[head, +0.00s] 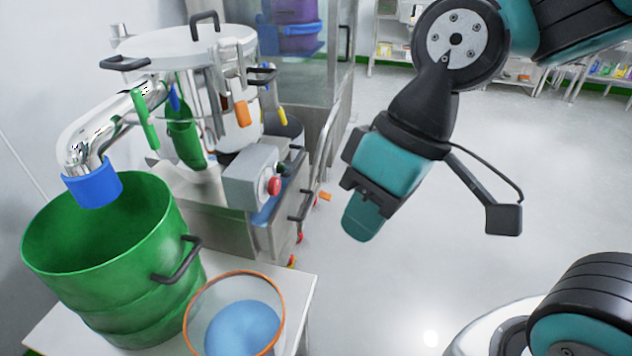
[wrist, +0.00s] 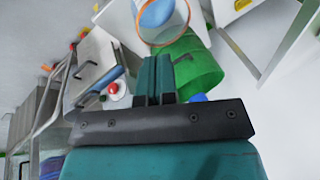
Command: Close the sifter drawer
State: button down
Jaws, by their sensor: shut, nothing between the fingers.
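The steel sifter cabinet (head: 235,215) stands left of centre in the head view. Below its grey control box (head: 250,178), a blue surface (head: 268,206) shows in a gap that looks like the drawer's inside, so the drawer seems to be out. A black handle (head: 302,206) is on the cabinet front. In the wrist view a black handle (wrist: 91,72) lies on a steel front, left of my fingers. My gripper (head: 362,226) is shut and empty, in the air right of the cabinet, apart from it. Its fingers also show in the wrist view (wrist: 156,64).
A green bin (head: 110,270) and an orange-rimmed clear container (head: 232,312) stand on a white table at the front left. A red knob (head: 274,185) juts from the control box. The floor (head: 420,255) to the right is clear.

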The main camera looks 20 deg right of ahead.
jog(key=w+d+f+m+t+y+b, duration=0.1)
jog(key=w+f+m+y, duration=0.3)
jog(key=w, duration=0.7)
jog(key=w+d+f+m+y, duration=0.1)
jog(key=w+f, duration=0.4)
jog(key=w, duration=0.5)
jog(key=m+t+y+b, duration=0.2)
jog(key=m+t+y, duration=0.1)
jog(key=m+t, duration=0.5)
send_near(291, 191)
jog(key=shift+m+g, duration=0.3)
jog(key=shift+g, duration=0.1)
jog(key=b+x, duration=0.2)
jog(key=x, duration=0.4)
jog(key=shift+w+a+r, duration=0.1)
jog(key=shift+w+a, duration=0.3)
jog(key=shift+a, duration=0.1)
